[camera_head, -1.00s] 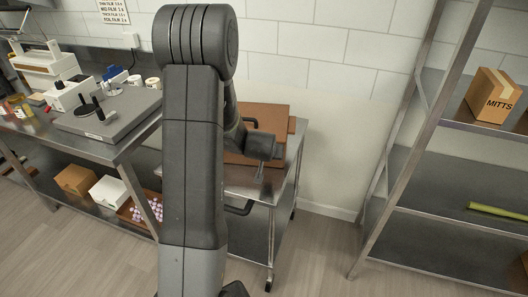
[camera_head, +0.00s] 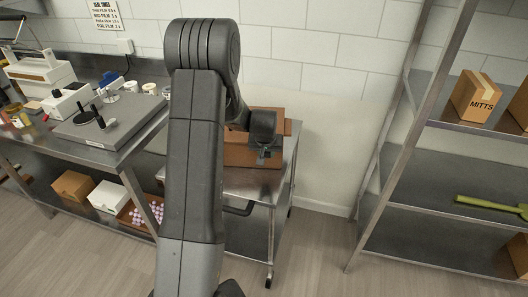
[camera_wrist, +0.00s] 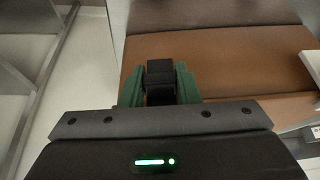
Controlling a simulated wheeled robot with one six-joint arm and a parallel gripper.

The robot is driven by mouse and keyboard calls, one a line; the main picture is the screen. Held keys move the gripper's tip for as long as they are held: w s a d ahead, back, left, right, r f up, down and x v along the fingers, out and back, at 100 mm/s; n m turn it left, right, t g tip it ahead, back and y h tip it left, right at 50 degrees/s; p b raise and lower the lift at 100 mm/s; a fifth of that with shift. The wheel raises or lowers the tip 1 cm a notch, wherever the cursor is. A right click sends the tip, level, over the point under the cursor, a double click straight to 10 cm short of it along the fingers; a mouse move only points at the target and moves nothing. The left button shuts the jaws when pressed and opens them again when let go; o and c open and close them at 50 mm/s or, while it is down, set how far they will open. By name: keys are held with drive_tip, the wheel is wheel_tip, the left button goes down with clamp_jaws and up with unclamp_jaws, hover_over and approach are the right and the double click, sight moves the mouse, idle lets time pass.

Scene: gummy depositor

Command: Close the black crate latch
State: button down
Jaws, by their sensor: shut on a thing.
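The brown crate (camera_head: 240,155) sits on a steel cart, partly hidden behind my arm in the head view. Its brown face (camera_wrist: 235,70) fills much of the wrist view. The black latch (camera_wrist: 160,72) stands out against that face. My gripper (camera_wrist: 160,84) has its green fingers on both sides of the latch and is shut on it. In the head view my gripper (camera_head: 263,152) is at the crate's right part, and the latch cannot be made out there.
A steel shelf rack with a MITTS box (camera_head: 477,97) stands to the right. A workbench with a grey machine (camera_head: 110,122) is to the left. Bare floor lies between cart and rack.

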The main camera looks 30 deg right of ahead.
drive_tip(key=shift+w+d+g+y+p, duration=0.1)
drive_tip(key=shift+g+y+p, duration=0.2)
drive_tip(key=shift+g+p, duration=0.2)
drive_tip(key=c, duration=1.1)
unclamp_jaws()
drive_tip(key=shift+r, duration=0.15)
drive_tip(key=b+v, duration=0.2)
drive_tip(key=v, duration=1.1)
drive_tip(key=shift+r, duration=0.25)
